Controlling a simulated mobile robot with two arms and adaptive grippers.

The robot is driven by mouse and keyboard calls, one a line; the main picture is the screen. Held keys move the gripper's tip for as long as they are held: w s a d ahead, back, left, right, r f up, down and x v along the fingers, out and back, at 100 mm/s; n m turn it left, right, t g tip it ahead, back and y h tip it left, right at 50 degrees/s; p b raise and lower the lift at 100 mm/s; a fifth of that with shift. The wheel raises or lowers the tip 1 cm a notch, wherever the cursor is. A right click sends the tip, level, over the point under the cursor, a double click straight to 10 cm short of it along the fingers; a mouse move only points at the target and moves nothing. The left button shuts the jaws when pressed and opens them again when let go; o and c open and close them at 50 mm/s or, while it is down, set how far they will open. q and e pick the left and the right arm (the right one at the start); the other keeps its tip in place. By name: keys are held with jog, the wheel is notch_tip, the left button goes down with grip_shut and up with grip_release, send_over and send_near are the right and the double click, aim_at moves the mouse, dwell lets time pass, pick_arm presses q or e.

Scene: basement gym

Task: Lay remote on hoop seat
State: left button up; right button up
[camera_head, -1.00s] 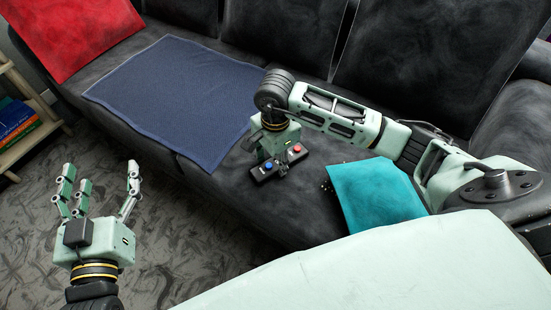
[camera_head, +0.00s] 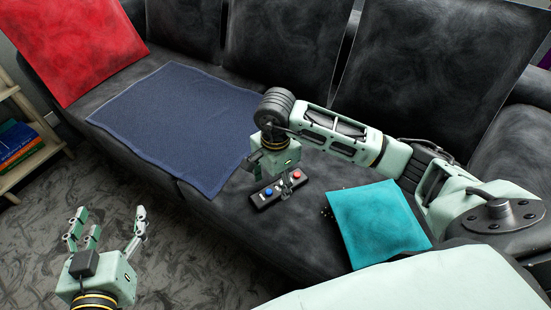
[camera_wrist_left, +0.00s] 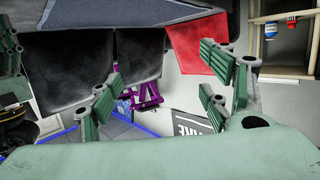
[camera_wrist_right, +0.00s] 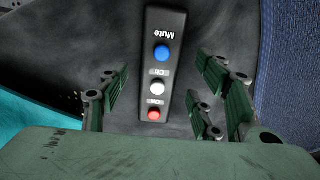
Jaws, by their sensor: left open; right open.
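The remote (camera_head: 264,197) is a black bar with blue, white and red buttons. It lies on the dark sofa seat (camera_head: 320,224). It also shows lengthwise in the right wrist view (camera_wrist_right: 178,70). My right gripper (camera_head: 284,185) is open and points down over the middle of the remote, with its fingers on both sides in the right wrist view. I cannot tell whether they touch it. My left gripper (camera_head: 108,225) is open and empty over the floor at left. I cannot identify a hoop seat; a purple framed object (camera_wrist_left: 148,95) shows in the left wrist view.
A teal cushion (camera_head: 378,222) lies right of the remote, with a small dark studded thing partly under it. A blue cloth (camera_head: 175,115) covers the seat at left. A red cushion (camera_head: 80,45) and a wooden shelf (camera_head: 45,155) with books stand further left.

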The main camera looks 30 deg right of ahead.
aim_at(276, 189)
pick_arm(q)
jog(key=s+a+f+g+y+p, duration=0.1)
jog(key=s+a+f+g+p, duration=0.1)
jog(key=s+f+g, duration=0.4)
notch_tip(276, 189, down, 3)
jog(key=shift+s+a+f+y, duration=0.2)
jog(key=shift+s+a+y, duration=0.2)
jog(key=shift+s+a, duration=0.35)
pick_arm(e)
notch_tip(276, 189, up, 9)
jog(key=shift+r, duration=0.2)
pick_arm(q)
jog(key=shift+s+d, duration=0.1)
jog(key=shift+d, duration=0.05)
